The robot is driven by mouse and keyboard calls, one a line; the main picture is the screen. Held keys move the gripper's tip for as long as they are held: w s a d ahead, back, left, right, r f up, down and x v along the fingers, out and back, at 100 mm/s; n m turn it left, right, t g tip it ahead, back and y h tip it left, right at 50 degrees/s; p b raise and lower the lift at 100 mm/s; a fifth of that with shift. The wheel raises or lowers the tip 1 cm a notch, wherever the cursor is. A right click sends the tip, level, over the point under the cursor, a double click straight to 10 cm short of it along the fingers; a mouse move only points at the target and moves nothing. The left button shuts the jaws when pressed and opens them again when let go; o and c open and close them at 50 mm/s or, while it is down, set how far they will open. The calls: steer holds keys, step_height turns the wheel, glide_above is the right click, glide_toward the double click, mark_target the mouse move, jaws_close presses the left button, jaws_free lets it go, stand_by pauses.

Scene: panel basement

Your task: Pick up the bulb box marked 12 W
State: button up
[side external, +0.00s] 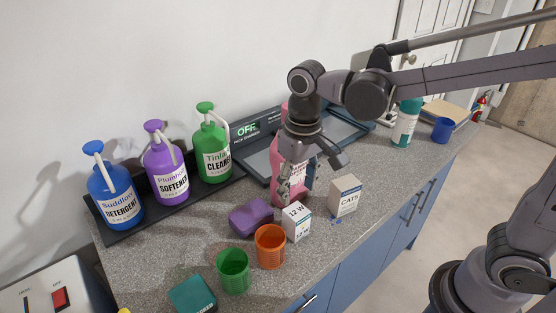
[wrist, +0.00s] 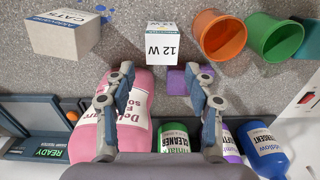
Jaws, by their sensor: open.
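The bulb box marked 12 W (side external: 296,222) is a small white box standing on the grey counter. In the side view it is between the orange cup and the CAT5 box. In the wrist view the 12 W box (wrist: 162,42) stands beyond the fingertips, roughly centred between them. My gripper (side external: 297,186) is open and empty, above the counter in front of the pink bottle; in the wrist view my gripper (wrist: 162,84) shows both fingers spread apart. The gripper and the box look apart.
An orange cup (side external: 270,247) stands close beside the box, with a green cup (side external: 233,270) farther left. A CAT5 box (side external: 345,196) is to the right. A purple sponge-like block (side external: 250,216) and a pink bottle (wrist: 128,115) are near the gripper. Several pump bottles stand behind.

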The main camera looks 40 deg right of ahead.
mark_target(294, 210)
steer(key=shift+w+a+f, duration=0.1)
steer(key=shift+a+f, duration=0.2)
steer(key=shift+f, duration=0.1)
step_height(294, 210, down, 4)
steer(key=shift+f, duration=0.1)
steer(key=shift+s+d+f, duration=0.1)
steer(key=shift+s+f, duration=0.1)
steer(key=shift+f, duration=1.3)
steer(key=shift+s+d+f, duration=0.1)
steer(key=shift+s+f, duration=0.05)
steer(key=shift+f, duration=1.35)
steer(key=c, duration=0.9)
